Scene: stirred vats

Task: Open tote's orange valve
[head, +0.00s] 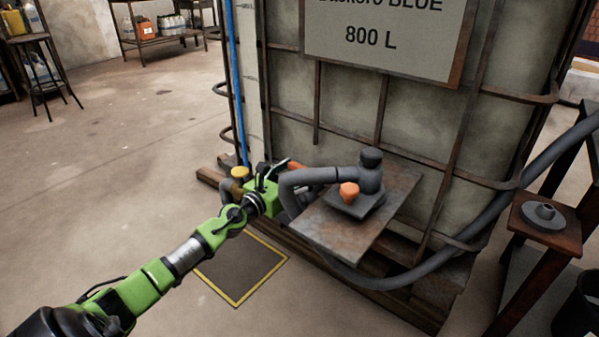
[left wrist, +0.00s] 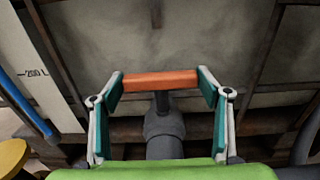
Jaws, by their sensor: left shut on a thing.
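The tote (head: 420,130) is a large grey-white container in a rusty metal cage. Its orange valve handle (left wrist: 160,81) shows in the left wrist view as a bar lying crosswise on a dark stem above a grey pipe. My left gripper (left wrist: 161,90) has one finger at each end of the bar and is shut on it. In the head view my left gripper (head: 280,174) is low at the tote's front, and only a small orange bit of the handle (head: 296,165) shows beside it. My right gripper is in neither view.
Right of the gripper, a metal plate (head: 345,236) carries a grey pipe fitting with an orange knob (head: 349,191). A thick grey hose (head: 470,235) curves around it. A yellow cap (head: 240,172) is close on the left. A yellow-edged floor square (head: 240,268) lies below.

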